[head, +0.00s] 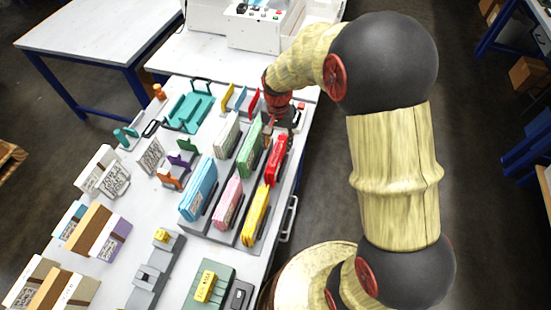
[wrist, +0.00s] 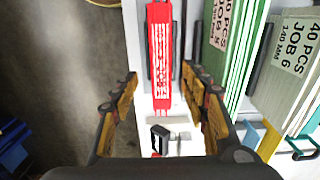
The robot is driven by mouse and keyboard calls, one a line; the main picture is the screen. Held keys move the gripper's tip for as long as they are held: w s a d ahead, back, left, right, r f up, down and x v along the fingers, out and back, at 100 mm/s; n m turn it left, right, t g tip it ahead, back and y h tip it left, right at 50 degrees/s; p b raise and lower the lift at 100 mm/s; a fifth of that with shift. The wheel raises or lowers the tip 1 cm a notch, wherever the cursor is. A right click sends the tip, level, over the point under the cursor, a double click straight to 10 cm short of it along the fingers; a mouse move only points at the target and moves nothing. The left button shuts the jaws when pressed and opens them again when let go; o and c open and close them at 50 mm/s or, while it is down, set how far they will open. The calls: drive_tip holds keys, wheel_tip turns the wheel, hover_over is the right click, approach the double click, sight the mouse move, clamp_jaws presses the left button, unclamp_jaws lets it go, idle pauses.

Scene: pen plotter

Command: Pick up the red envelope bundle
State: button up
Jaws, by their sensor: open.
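The red envelope bundle (head: 276,158) stands upright in the rack at the table's right side, behind the yellow bundle. In the wrist view the red bundle (wrist: 159,60) lies ahead of my fingers, at the upper middle, with white print on it. My gripper (head: 284,122) is near the far end of the red bundle in the head view. In the wrist view my gripper (wrist: 160,88) is open, with a finger on each side and nothing held between them. Touch between fingers and bundle does not show.
A green bundle (head: 250,146) stands left of the red one, and a yellow bundle (head: 256,215) nearer. Pink (head: 228,203) and blue (head: 198,188) bundles share the grey rack. A small black-handled item (wrist: 160,138) lies below the red bundle.

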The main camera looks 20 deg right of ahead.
sight(276, 153)
drive_tip(key=shift+f+b, duration=0.4)
drive_tip(key=shift+f, duration=0.95)
drive_tip(key=f, duration=0.1)
drive_tip(key=f+b, duration=0.1)
drive_tip(key=f, duration=0.3)
drive_tip(key=shift+s+a+f+b, duration=0.1)
drive_tip(key=shift+s+a+b, duration=0.2)
drive_tip(key=shift+b, duration=0.1)
drive_tip(key=shift+c, duration=0.9)
clamp_jaws()
